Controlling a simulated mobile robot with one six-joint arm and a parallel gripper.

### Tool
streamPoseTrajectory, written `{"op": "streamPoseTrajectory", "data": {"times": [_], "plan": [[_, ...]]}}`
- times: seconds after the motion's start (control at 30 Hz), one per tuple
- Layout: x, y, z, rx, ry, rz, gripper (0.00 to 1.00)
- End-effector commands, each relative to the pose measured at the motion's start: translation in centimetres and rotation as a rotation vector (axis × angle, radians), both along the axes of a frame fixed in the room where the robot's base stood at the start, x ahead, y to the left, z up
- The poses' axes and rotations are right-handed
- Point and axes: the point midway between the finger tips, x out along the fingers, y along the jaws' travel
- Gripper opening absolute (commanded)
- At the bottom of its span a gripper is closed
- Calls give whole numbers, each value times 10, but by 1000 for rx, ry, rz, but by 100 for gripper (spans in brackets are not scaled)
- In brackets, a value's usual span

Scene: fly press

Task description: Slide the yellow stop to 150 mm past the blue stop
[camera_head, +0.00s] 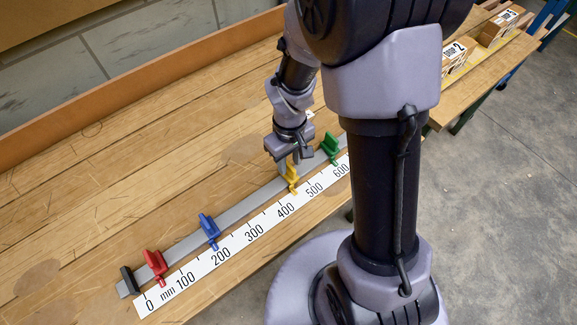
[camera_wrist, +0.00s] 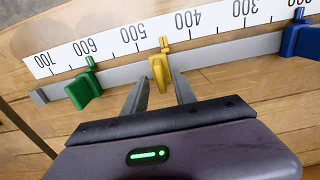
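The yellow stop (camera_head: 292,177) sits on the grey rail (camera_head: 245,206), its pointer between the 400 and 500 labels of the white scale (camera_head: 252,232). It also shows in the wrist view (camera_wrist: 160,70). The blue stop (camera_head: 208,229) stands lower on the rail, near the 200 label; it is partly cut off at the right of the wrist view (camera_wrist: 302,40). My gripper (camera_wrist: 159,78) is open, one finger on each side of the yellow stop's handle, with gaps visible. Whether the fingers reach down around the handle is hard to tell.
The green stop (camera_head: 330,148) stands beyond the yellow one, near 600. The red stop (camera_head: 155,263) is near the zero end, beside the black end block (camera_head: 130,280). The rail between the blue and yellow stops is clear. Boxes (camera_head: 455,58) stand on a bench at upper right.

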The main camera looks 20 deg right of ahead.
Motion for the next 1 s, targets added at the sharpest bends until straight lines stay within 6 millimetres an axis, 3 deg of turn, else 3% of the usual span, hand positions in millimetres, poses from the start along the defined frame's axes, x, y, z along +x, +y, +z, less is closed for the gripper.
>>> {"op": "streamPoseTrajectory", "data": {"times": [0.13, 0.47, 0.63, 1.0], "plan": [[0, 0, -18, 0, 0, 1, 33], [0, 0, -21, 0, -1, 0, 33], [0, 0, -21, 0, -1, 0, 0], [0, 0, -21, 0, -1, 0, 0]]}}
